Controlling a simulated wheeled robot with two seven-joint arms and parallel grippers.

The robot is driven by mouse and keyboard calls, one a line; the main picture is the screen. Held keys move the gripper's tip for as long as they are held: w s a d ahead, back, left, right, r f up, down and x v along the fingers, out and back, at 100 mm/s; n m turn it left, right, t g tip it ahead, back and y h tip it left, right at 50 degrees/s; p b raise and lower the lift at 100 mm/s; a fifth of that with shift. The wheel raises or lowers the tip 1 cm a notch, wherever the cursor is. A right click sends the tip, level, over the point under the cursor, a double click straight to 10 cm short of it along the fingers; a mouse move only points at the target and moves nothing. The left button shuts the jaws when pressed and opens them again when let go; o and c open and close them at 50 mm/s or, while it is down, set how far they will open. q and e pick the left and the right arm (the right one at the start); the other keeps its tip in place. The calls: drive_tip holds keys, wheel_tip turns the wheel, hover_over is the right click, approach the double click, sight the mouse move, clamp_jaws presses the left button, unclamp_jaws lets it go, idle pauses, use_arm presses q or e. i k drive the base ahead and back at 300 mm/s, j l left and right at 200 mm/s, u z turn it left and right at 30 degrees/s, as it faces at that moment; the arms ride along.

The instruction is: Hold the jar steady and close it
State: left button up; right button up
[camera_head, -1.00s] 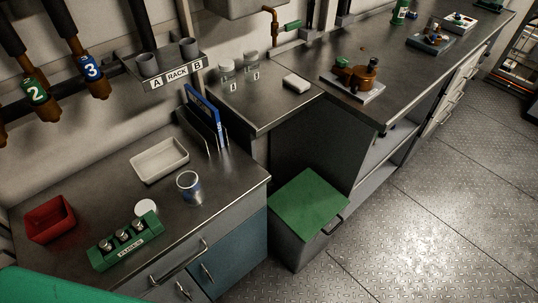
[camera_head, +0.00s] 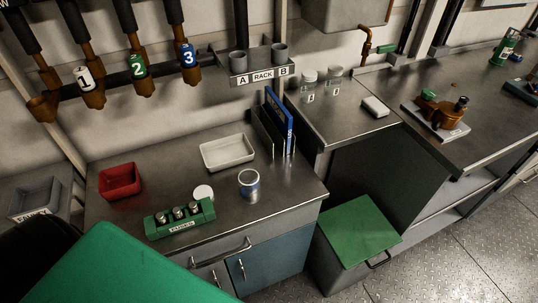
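An open jar (camera_head: 249,186) with a blue-marked side stands upright on the near steel bench (camera_head: 290,188). A flat white round lid (camera_head: 203,193) lies on the bench just left of the jar, apart from it. Two small clear jars with pale lids, one (camera_head: 309,80) left of the other (camera_head: 335,76), stand on the bench further right. Neither my left nor my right gripper shows in the head view.
A green holder (camera_head: 180,219) with several metal pieces stands in front of the lid. A red bin (camera_head: 120,181), white tray (camera_head: 228,152) and blue binder (camera_head: 280,121) are around it. A green-lidded box (camera_head: 358,230) stands on the floor at right.

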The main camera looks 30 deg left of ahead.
sight(250, 190)
drive_tip(key=u, duration=1)
